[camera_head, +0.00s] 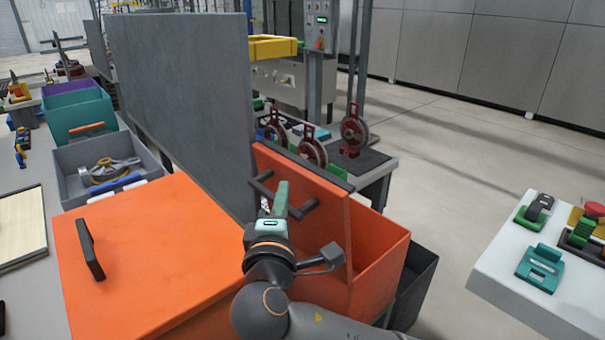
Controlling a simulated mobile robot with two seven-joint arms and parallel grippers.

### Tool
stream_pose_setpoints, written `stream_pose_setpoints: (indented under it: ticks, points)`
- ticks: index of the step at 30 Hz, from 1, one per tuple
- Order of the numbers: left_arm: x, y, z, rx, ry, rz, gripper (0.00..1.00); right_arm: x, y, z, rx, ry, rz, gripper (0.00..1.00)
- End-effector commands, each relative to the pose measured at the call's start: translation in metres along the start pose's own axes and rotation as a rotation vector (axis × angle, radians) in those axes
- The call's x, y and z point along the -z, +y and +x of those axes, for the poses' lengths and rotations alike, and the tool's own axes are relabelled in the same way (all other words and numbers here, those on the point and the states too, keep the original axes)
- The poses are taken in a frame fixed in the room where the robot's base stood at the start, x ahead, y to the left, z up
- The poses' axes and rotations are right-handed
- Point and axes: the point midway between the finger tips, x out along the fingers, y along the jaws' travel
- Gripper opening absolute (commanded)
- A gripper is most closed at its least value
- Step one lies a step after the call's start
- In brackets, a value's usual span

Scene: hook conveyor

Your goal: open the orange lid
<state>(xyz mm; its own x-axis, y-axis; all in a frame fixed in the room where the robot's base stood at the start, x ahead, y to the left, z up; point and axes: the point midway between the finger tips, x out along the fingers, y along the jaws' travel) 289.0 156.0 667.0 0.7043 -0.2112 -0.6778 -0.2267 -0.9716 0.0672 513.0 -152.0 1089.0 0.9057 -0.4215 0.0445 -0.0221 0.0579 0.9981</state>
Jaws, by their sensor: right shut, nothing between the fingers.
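An orange lid (329,225) stands upright, raised at the back-left of an open orange bin (375,265). Its dark bar handle (262,181) faces me. My right gripper (282,187) is in front of this lid at the handle, shut with nothing held; I cannot tell if it touches the handle. My right arm covers part of the bin. A second orange lid (150,245), with a black handle (90,250), lies flat and closed at the left. My left gripper is not in view.
A tall grey panel (185,100) stands behind the lids. A grey bin (75,160) with metal parts and a teal bin (75,115) are at the left. A white table (510,285) with green parts is at the right. Red-rimmed wheels (354,130) stand behind the raised lid.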

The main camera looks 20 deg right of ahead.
Motion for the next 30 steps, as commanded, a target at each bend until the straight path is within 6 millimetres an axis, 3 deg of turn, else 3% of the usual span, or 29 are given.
stream_pose_setpoints:
  ticks: [5, 10, 25, 30]
  points:
    - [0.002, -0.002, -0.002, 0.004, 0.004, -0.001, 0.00, -0.001, 0.001, 0.039, -0.001, -0.004, -0.002, 0.00]
    - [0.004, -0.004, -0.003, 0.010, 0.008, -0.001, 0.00, -0.020, 0.000, 0.055, 0.000, -0.004, -0.003, 0.00]
    - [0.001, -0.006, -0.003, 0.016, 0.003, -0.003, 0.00, -0.029, -0.001, 0.064, 0.002, -0.001, 0.000, 0.00]
    - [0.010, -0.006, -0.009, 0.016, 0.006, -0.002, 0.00, -0.036, 0.004, 0.071, 0.025, -0.004, 0.019, 0.00]
